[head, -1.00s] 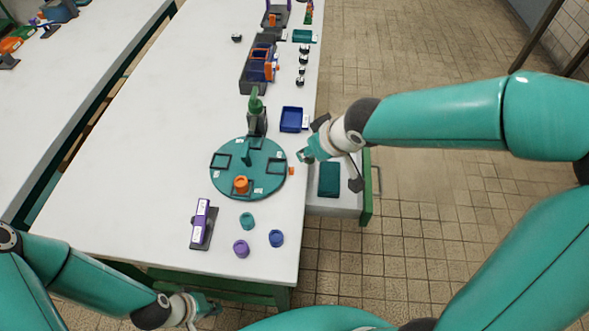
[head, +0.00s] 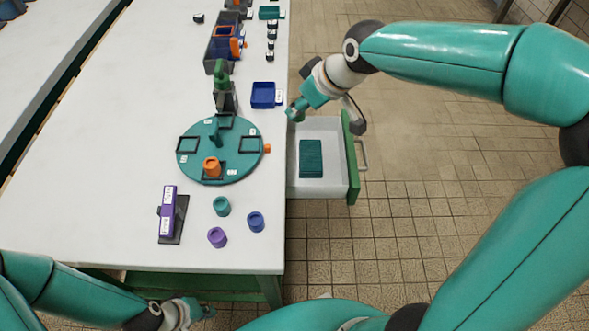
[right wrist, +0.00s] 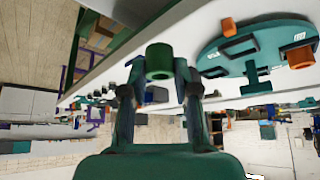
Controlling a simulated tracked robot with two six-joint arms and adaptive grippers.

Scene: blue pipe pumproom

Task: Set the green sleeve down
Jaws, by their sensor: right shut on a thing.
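The green sleeve (right wrist: 159,62), a short hollow cylinder, is between the fingertips of my right gripper (right wrist: 158,80) in the right wrist view. In the head view my right gripper (head: 294,113) is at the table's right edge, by the far end of the open drawer; the sleeve is too small to make out clearly there. A teal sleeve (head: 221,207), a purple sleeve (head: 217,238) and a blue sleeve (head: 256,222) stand on the near table. An orange sleeve (head: 212,166) stands on the turntable (head: 229,166). My left gripper (head: 208,309) is low at the table's near edge; its fingers are unclear.
The open drawer (head: 332,187) holds a dark green pad (head: 311,158). A blue tray (head: 263,94), a green-topped device (head: 222,80) and a dark bin (head: 216,56) stand farther back. A purple labelled block (head: 167,212) is at the near left. The table's left side is clear.

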